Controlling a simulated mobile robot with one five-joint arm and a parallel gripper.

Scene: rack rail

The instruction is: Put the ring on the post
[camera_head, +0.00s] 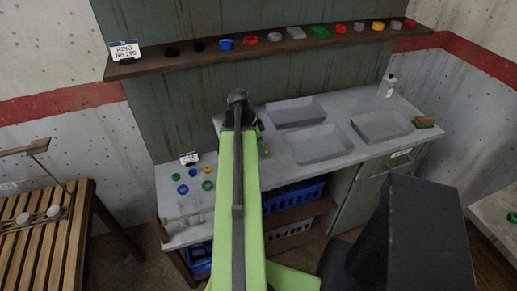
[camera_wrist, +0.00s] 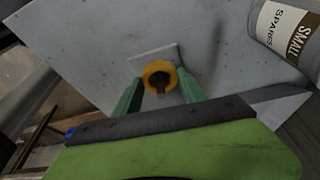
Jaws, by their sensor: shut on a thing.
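A yellow-orange ring (camera_wrist: 148,74) is between the two green fingers of my gripper (camera_wrist: 160,85) in the wrist view, and the gripper is shut on it. A small grey-brown stub shows in the ring's dark hole; I cannot tell whether it is the post inside the ring or something behind it. A pale square plate (camera_wrist: 146,58) lies just beyond the ring on the grey surface. In the head view my arm hides most of the gripper, above the counter by the left sink. Short pale pegs (camera_head: 184,221) stand on the low tray at the left.
Several coloured rings (camera_head: 207,185) lie by a small sign on the left of the counter. A wall shelf (camera_head: 180,65) carries more rings and a RING sign. Sinks (camera_head: 320,144) fill the counter's middle. A labelled can (camera_wrist: 285,30) is at the wrist view's upper right.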

